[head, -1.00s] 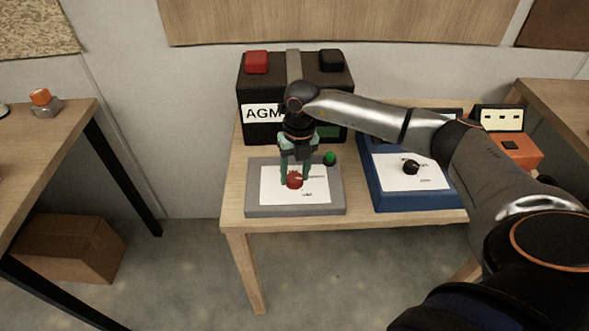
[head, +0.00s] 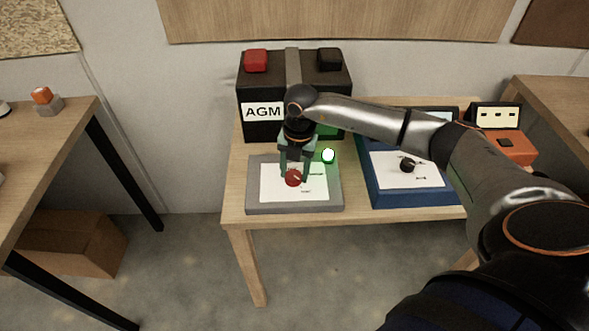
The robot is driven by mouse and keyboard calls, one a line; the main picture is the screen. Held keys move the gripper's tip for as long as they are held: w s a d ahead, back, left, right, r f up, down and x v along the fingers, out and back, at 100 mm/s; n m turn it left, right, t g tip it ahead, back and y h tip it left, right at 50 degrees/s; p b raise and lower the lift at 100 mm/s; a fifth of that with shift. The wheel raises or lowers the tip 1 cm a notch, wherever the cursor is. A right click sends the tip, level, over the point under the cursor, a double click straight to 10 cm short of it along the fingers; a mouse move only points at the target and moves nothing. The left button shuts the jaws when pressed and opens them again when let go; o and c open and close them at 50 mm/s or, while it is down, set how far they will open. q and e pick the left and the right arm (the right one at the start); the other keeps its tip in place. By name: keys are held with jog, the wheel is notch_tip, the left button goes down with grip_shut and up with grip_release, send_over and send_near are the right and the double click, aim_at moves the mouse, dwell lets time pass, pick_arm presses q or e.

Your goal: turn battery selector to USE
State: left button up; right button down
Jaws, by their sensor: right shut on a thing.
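The battery selector is a grey panel (head: 251,193) with a white label, lying on the wooden table. Its red knob (head: 293,179) shows between the fingertips. My right gripper (head: 294,173) points down from above and is shut on the red knob. The fingers hide part of the knob and label, and the label's words are too small to read. A round lamp (head: 328,155) at the panel's back right glows bright white-green. My left gripper is not in view.
A black AGM battery (head: 250,87) with red and black terminals stands behind the panel. A blue panel (head: 376,190) with a black knob (head: 407,165) is to the right, under my right arm. An orange device (head: 514,148) stands farther right.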

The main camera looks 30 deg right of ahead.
aim_at(298, 175)
dwell(0.3)
jog(key=shift+c, duration=1.4)
grip_release()
notch_tip(298, 175, up, 13)
jog(key=shift+s+d+f+b, duration=0.2)
jog(key=shift+s+d+b, duration=0.1)
jog(key=shift+s+b, duration=0.05)
